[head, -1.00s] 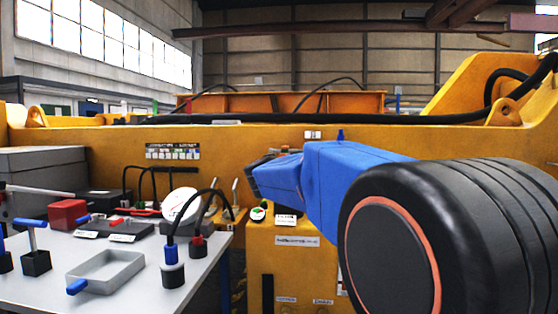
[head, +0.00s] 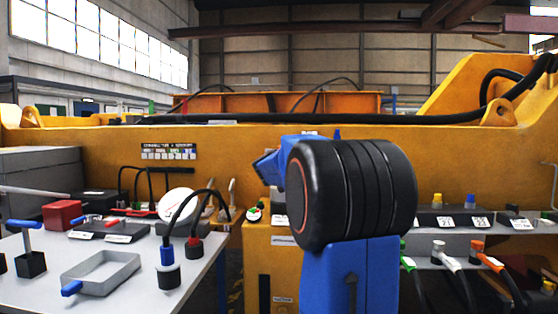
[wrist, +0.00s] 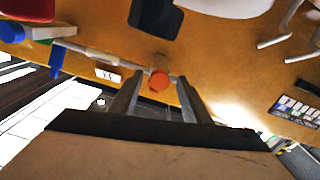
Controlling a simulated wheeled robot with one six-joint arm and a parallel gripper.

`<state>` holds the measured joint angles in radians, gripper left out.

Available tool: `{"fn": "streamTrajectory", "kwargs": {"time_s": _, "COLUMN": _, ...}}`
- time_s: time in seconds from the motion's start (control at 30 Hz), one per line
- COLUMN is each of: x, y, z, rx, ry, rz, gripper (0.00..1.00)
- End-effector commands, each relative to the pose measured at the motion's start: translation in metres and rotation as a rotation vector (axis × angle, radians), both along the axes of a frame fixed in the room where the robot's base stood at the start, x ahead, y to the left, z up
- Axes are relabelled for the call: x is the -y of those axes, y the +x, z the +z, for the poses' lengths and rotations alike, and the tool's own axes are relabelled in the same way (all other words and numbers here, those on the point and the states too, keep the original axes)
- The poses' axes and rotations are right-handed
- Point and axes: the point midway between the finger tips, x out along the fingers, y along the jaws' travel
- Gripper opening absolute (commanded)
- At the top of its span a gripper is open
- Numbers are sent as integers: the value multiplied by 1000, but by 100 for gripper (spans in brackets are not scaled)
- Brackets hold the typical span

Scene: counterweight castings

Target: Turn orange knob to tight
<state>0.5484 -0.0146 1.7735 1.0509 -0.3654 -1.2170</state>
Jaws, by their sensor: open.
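In the wrist view, a small orange knob (wrist: 159,80) with a round face sits on a pale bar in front of the yellow surface. My gripper (wrist: 158,86) is open, with one grey finger on each side of the knob. Gaps show between the knob and both fingers, so nothing is gripped. How deep the knob lies between the fingers is hard to tell. In the head view, my arm hides this spot and the fingers do not show clearly. No marking for tight is readable.
A grey table (head: 215,243) on the left holds a tray (head: 100,272), a red box (head: 62,215) and black cables. The yellow beam (head: 100,140) crosses behind. On the right, a shelf (head: 440,230) carries fittings, including an orange-ended connector (head: 478,248). Blue and white parts lie near the fingers' left side in the wrist view.

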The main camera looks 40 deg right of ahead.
Motion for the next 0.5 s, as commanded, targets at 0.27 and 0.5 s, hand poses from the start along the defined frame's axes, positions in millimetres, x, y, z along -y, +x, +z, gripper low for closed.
{"fn": "streamTrajectory", "kwargs": {"time_s": 0.27, "x": 4, "y": 3, "z": 0, "rx": -1, "ry": -1, "rz": 0, "gripper": 43}}
{"fn": "streamTrajectory", "kwargs": {"time_s": 0.5, "x": 3, "y": 3, "z": 0, "rx": -1, "ry": -1, "rz": 0, "gripper": 10}}
